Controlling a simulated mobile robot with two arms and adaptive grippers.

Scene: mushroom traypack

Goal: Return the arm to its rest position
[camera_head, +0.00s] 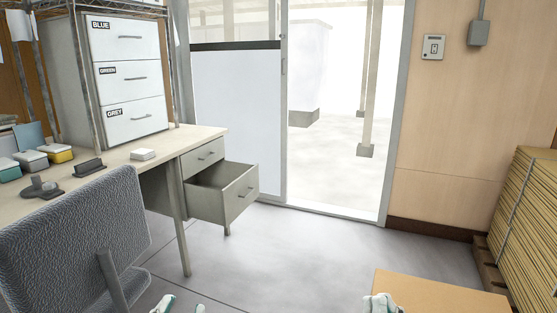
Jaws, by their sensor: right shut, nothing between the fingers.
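My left gripper (176,305) shows only as pale pieces at the bottom edge, left of the middle. Most of it is cut off, so I cannot tell whether it is open or shut. My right gripper (381,303) shows at the bottom edge, right of the middle, by the left side of a cardboard box (440,295). It is shut and holds nothing. The rest of both arms is out of the picture.
A blue-grey chair (75,245) stands at the left before a desk (110,165). The desk's lower drawer (238,196) is pulled open. A cardboard stack (530,225) stands at the right. The floor (290,255) between is clear, with a doorway (335,170) beyond.

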